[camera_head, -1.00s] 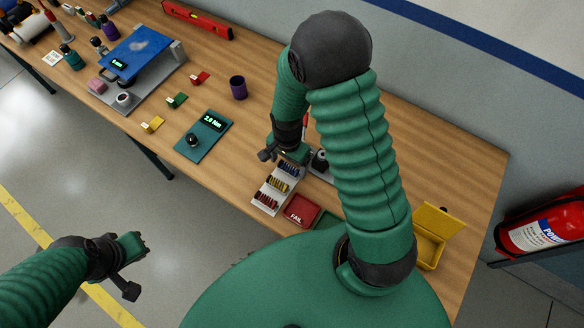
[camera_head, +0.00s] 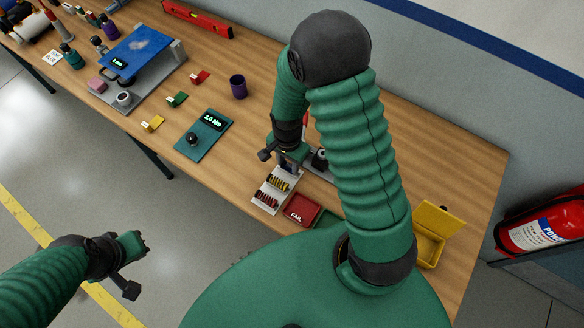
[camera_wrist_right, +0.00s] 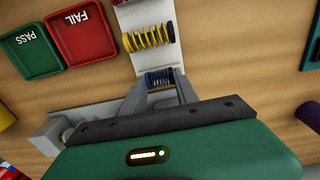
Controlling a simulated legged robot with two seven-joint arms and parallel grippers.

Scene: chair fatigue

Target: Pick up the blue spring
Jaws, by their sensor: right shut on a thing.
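The blue spring (camera_wrist_right: 160,78) shows in the right wrist view, between the fingers of my right gripper (camera_wrist_right: 158,82), which is shut on it. In the head view my right gripper (camera_head: 287,162) is over the far end of the white spring rack (camera_head: 262,203), and the blue spring is hidden there. The yellow spring also shows in the wrist view (camera_wrist_right: 148,37). My left gripper (camera_head: 140,264) is out over the floor, away from the table; its fingers are too unclear to judge.
A red FAIL tray (camera_head: 302,209) stands beside the rack, with the green PASS tray (camera_wrist_right: 30,46) next to it. A yellow open box (camera_head: 432,235) is at the right. A teal gauge (camera_head: 204,137) and purple cup (camera_head: 238,87) lie to the left.

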